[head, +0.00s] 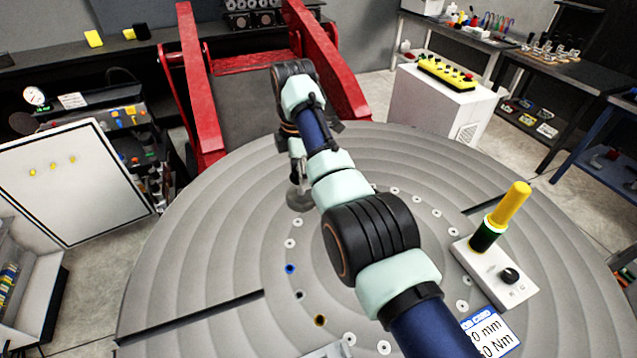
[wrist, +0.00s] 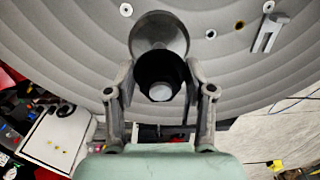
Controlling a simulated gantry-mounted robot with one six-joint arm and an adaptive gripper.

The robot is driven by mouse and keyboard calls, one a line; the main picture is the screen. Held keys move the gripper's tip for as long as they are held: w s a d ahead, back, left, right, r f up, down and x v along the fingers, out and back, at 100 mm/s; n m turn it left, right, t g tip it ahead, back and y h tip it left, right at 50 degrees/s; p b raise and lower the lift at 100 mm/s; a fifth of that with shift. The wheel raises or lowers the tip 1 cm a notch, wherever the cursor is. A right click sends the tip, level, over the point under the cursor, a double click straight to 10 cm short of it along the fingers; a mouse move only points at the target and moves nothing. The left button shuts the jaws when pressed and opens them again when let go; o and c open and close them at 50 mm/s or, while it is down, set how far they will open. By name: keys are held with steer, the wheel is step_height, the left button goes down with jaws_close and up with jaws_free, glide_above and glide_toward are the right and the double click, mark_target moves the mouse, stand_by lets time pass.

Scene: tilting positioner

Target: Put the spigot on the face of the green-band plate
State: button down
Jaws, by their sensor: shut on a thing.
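In the head view my gripper (head: 298,172) is low over the plate's far left part, and the spigot's grey flange (head: 300,200) shows beneath. Whether it touches the plate is unclear.
A white box (head: 490,270) with a yellow post, green at its base, and a knob stands on the plate at right. A blue-edged readout (head: 490,332) lies near it. Red frame arms (head: 200,85) rise behind. A white cabinet (head: 75,180) stands at left.

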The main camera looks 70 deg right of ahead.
mark_target(303, 207)
step_height(303, 207, down, 13)
steer(key=shift+r+b, duration=0.2)
steer(key=shift+b, duration=0.5)
steer(key=shift+f+b, duration=0.65)
steer(key=shift+f, duration=1.95)
steer(key=shift+f, duration=0.1)
steer(key=shift+c, duration=2)
jaws_free()
steer(key=shift+f, duration=0.1)
step_height(303, 207, up, 12)
steer(key=shift+r+p, duration=0.15)
steer(key=shift+p, duration=0.85)
steer(key=shift+w, duration=0.1)
